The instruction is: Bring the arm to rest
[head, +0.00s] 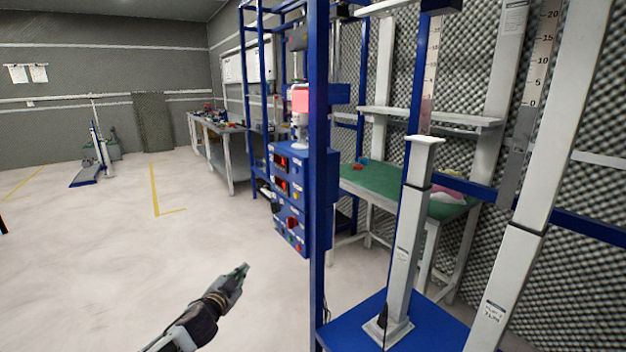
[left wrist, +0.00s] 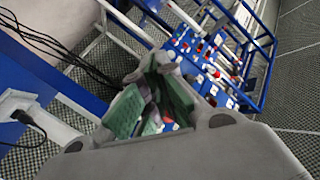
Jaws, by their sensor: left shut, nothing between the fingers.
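My left gripper (head: 243,270) reaches in from the bottom of the head view, over bare floor and left of the blue frame. Its fingers are shut and hold nothing. In the left wrist view the gripper (left wrist: 155,95) shows close up, with greenish finger pads. My right gripper is not in view.
A blue upright frame with a control box (head: 288,200) stands right of my left gripper. A blue base plate (head: 430,325) carries a white column (head: 408,250). A green-topped table (head: 385,186) stands behind. Open floor (head: 100,250) lies to the left. Black cables (left wrist: 60,45) hang in the left wrist view.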

